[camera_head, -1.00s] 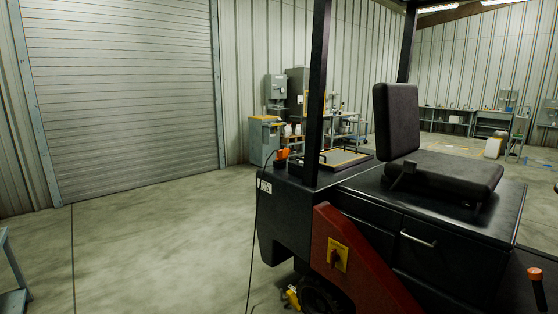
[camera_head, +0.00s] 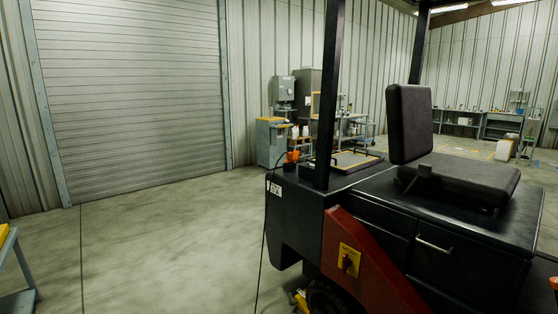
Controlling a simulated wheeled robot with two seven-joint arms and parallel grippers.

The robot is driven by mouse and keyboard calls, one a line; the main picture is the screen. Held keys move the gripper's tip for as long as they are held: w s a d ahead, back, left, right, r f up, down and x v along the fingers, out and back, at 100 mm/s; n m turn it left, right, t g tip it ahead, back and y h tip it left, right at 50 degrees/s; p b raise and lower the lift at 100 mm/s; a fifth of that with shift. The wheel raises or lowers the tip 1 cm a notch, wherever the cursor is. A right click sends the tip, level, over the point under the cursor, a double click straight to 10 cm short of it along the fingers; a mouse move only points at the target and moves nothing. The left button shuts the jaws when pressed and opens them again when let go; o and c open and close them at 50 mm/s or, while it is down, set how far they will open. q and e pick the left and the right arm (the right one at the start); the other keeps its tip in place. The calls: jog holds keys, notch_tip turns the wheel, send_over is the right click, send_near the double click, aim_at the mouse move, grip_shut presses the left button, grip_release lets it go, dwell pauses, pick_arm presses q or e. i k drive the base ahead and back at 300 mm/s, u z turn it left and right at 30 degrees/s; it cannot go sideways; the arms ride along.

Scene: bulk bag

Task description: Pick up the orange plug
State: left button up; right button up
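The orange plug (camera_head: 292,156) sits on top of the rear of a dark forklift-like vehicle (camera_head: 291,215), in the middle of the head view. It is small and upright. A thin black cable (camera_head: 264,240) runs from near the plug over the vehicle's left edge and hangs down to the floor. Neither of my grippers shows in this view.
The vehicle's black seat (camera_head: 410,125), dark post (camera_head: 331,90) and red side panel (camera_head: 370,265) fill the right half. Open concrete floor (camera_head: 165,235) lies to the left, before a closed roller door (camera_head: 130,90). A table corner (camera_head: 14,270) shows at lower left.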

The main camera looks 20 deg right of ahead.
aim_at(289, 159)
jog(key=z, duration=0.05)
jog(key=i, duration=3)
jog(key=z, duration=1.9)
